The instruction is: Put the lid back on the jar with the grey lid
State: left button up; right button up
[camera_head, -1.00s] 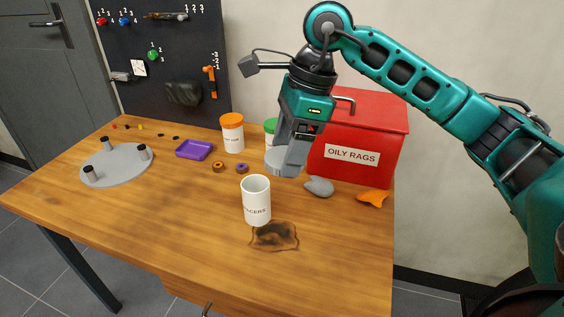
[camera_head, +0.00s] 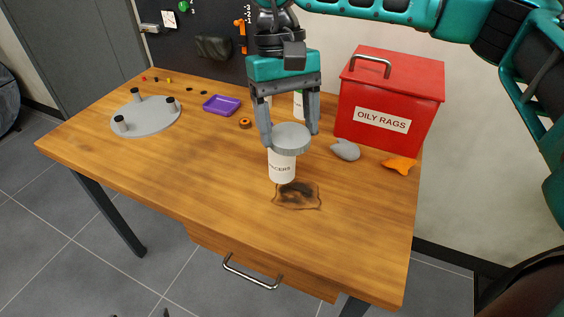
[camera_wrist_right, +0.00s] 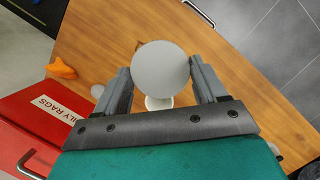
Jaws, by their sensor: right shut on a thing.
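The white jar (camera_head: 281,168), with a partly hidden label, stands upright on the wooden table. My right gripper (camera_head: 289,138) is shut on the round grey lid (camera_head: 291,132), one finger on each side. The lid is held roughly level over the jar's top, set slightly to the right in the head view, and hides the jar's mouth. In the right wrist view the lid (camera_wrist_right: 162,68) covers most of the jar, and a white part of the jar (camera_wrist_right: 158,103) shows past its edge. Whether lid and rim touch, I cannot tell. My left gripper is out of view.
A red OILY RAGS box (camera_head: 388,100) stands behind right, near a grey lump (camera_head: 345,150) and an orange piece (camera_head: 399,165). A green-lidded jar (camera_head: 299,106) is partly hidden behind the gripper. The table's left front is clear.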

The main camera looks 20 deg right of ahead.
aim_at(281, 168)
jog(key=k, duration=0.65)
jog(key=z, duration=1.55)
jog(key=k+j, duration=0.1)
jog(key=j, duration=0.3)
jog(key=k+j, duration=0.1)
jog(key=j, duration=0.25)
